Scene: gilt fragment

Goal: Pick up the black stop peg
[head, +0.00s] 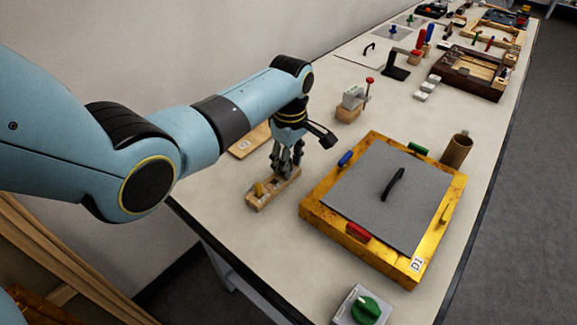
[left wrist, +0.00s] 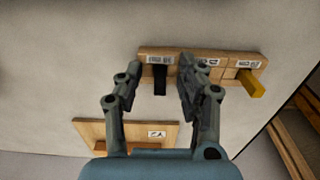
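The black stop peg (left wrist: 160,80) stands in the left end of a small wooden rack (left wrist: 225,68) in the left wrist view. My left gripper (left wrist: 158,74) is open, with one finger on each side of the peg and gaps on both sides. A yellow peg (left wrist: 250,84) stands at the rack's other end. In the head view my left gripper (head: 286,164) is low over the far end of the rack (head: 262,201) and hides the black peg. The yellow peg (head: 259,189) shows at the near end. My right gripper is not in view.
A gold frame (head: 312,207) with a grey panel (head: 360,190) and black handle lies right of the rack. A flat wooden board (head: 249,141) lies behind the gripper. A clamp-like fixture (head: 352,100) stands farther back. A green knob (head: 366,309) is in front.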

